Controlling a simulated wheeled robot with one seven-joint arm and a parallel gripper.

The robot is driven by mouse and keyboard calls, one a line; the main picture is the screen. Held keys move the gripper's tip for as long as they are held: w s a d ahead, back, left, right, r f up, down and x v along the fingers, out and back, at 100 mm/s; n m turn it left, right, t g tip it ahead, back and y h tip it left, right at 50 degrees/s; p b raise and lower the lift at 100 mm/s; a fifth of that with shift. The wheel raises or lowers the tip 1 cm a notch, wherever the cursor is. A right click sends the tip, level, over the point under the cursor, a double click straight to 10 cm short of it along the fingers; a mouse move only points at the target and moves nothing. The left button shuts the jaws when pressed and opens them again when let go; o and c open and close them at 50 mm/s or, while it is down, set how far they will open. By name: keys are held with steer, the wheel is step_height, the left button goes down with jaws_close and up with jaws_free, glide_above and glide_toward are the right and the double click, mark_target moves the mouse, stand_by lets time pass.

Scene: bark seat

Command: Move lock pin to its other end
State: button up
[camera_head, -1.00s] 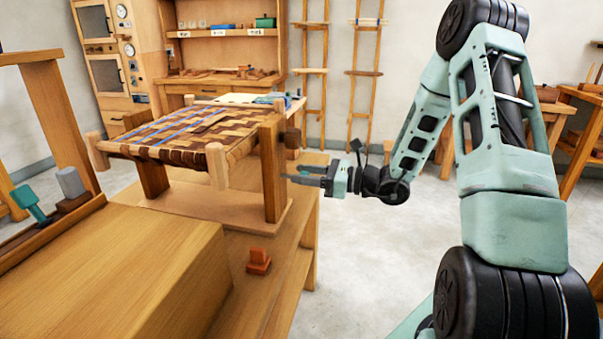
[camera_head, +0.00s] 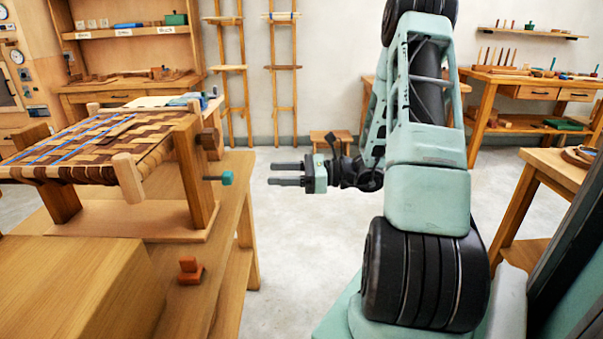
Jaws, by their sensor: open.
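A small pin with a teal knob (camera_head: 227,178), which looks like the lock pin, sticks out sideways from the right face of the wooden post (camera_head: 193,172) of the seat stand. Its shaft is dark and short where it shows; the rest is hidden in or behind the post. My gripper (camera_head: 272,174) points left toward the knob at about its height. Its two dark fingers are apart with nothing between them. A clear gap shows between the fingertips and the knob.
The woven bark seat (camera_head: 98,146) is on the stand. A red-orange block (camera_head: 190,270) sits on the bench (camera_head: 205,300) in front. Open floor (camera_head: 290,230) lies below my gripper.

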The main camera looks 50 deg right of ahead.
steer(key=v, duration=0.5)
stand_by(0.5)
